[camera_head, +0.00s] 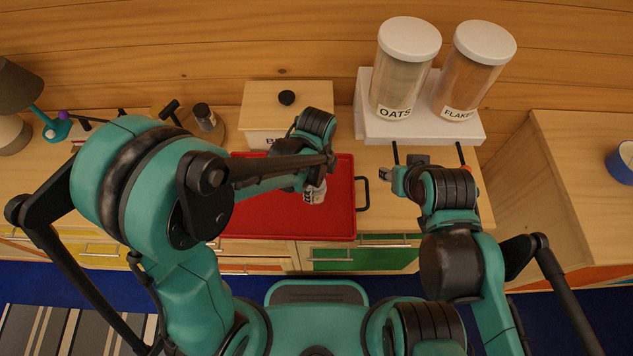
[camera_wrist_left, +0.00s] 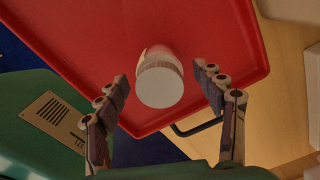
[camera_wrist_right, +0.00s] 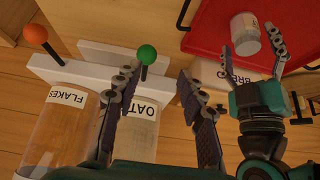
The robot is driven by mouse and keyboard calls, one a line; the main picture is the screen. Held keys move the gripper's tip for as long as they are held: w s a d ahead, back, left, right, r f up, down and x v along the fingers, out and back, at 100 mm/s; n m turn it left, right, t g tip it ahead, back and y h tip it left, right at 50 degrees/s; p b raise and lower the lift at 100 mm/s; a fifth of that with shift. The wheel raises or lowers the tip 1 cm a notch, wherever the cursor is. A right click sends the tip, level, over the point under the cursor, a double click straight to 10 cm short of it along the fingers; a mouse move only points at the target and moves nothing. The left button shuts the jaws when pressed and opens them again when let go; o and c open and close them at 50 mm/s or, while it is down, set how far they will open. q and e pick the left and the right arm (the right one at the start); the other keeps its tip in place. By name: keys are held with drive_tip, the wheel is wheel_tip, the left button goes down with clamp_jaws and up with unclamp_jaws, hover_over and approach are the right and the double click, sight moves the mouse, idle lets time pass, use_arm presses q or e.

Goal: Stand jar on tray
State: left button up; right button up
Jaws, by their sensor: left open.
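The small pale jar (camera_head: 315,194) with a white lid and dark lettering appears upright on the red tray (camera_head: 262,222), toward its right side. My left gripper (camera_head: 319,176) is above the jar. In the left wrist view the open fingers (camera_wrist_left: 161,76) are on either side of the jar's lid (camera_wrist_left: 160,85), with gaps on both sides. The jar (camera_wrist_right: 245,34) and tray (camera_wrist_right: 208,26) also show in the right wrist view. My right gripper (camera_head: 397,168) is open and empty right of the tray; its spread fingers show in the right wrist view (camera_wrist_right: 156,78).
A white stand (camera_head: 425,130) with oats (camera_head: 404,75) and flakes (camera_head: 470,75) canisters is at the back right. Levers with a green (camera_wrist_right: 147,54) and an orange ball (camera_wrist_right: 36,34) project near my right gripper. A wooden-lidded bread box (camera_head: 262,105) stands behind the tray.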

use_arm(q)
wheel_tip(320, 180, up, 12)
drive_tip(key=p, duration=0.3)
drive_tip(key=s+a+r+n+t, duration=0.2)
drive_tip(key=a+r+n+t, duration=0.1)
drive_tip(key=a+n, duration=0.6)
drive_tip(key=s+a+r+n+t, duration=0.3)
drive_tip(key=a+n, duration=0.5)
drive_tip(key=n, duration=0.5)
drive_tip(key=shift+s+a+r+n+t, duration=0.2)
drive_tip(key=shift+a+r+n+t, duration=0.2)
drive_tip(key=shift+t, duration=0.2)
